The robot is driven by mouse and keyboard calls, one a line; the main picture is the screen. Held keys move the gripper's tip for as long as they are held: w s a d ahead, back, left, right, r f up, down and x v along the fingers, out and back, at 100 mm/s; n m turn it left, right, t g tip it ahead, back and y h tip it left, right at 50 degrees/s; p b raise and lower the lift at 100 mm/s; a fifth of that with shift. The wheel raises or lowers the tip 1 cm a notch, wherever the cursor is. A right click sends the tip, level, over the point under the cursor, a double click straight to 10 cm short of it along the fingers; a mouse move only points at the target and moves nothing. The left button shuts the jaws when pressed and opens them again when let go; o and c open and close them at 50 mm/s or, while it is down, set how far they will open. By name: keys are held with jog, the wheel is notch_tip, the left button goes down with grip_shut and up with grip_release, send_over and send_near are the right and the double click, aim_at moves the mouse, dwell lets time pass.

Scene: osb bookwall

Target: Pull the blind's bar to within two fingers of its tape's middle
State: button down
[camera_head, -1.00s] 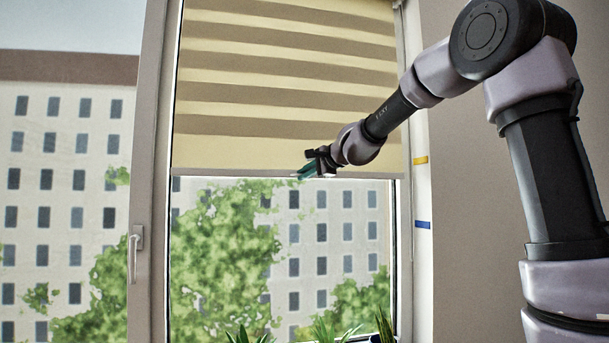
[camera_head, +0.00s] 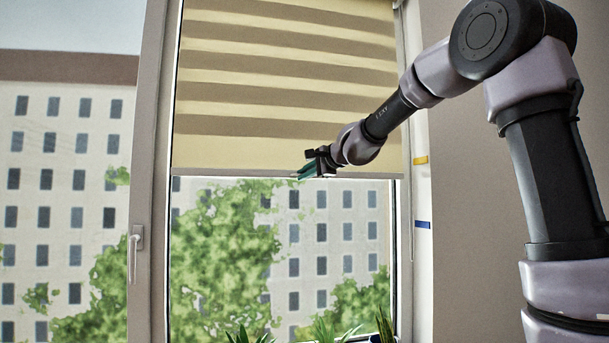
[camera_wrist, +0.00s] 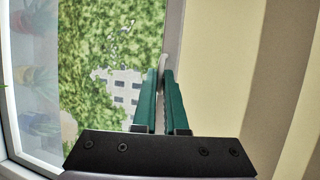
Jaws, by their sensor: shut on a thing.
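The striped yellow-and-brown blind (camera_head: 285,90) covers the upper part of the right window pane. Its pale bar (camera_head: 225,173) runs level along the lower edge. My gripper (camera_head: 304,173) is at the bar, a little right of its middle. In the wrist view, the green fingers (camera_wrist: 161,90) are shut on the bar (camera_wrist: 168,50), which runs up from between them. A yellow tape (camera_head: 421,160) and a blue tape (camera_head: 423,225) are on the white reveal at right. The bar's right end is slightly below the yellow tape and well above the blue one.
Several potted plants (camera_head: 325,330) stand at the bottom of the window. A window handle (camera_head: 134,245) is on the frame at left. A thin cord (camera_head: 411,215) hangs at the blind's right side. The pane below the bar is clear down to the plants.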

jog(key=shift+r, duration=0.15)
dwell(0.4)
notch_tip(320, 180, up, 26)
jog(key=shift+r, duration=0.2)
dwell(0.4)
jog(key=c, duration=1.2)
grip_release()
jog(key=shift+c, duration=0.2)
jog(key=v, duration=1.1)
